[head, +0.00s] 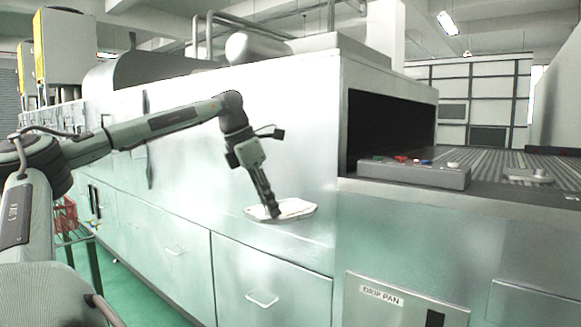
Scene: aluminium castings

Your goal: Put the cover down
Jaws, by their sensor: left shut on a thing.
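The cover (297,208) is a pale, flat metal piece seen at a low angle in the head view, in front of the large machine's side. My left gripper (272,212) points down, with its fingers shut on the cover near its left part. The fingers hide a little of the cover. My right gripper is not in view.
The large metal machine (285,120) fills the middle. At right, a ribbed conveyor (490,165) leads into its dark opening, with a small metal part (528,175) on it. A button panel (414,173) sits at the conveyor's near edge. A red basket (65,217) stands at left.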

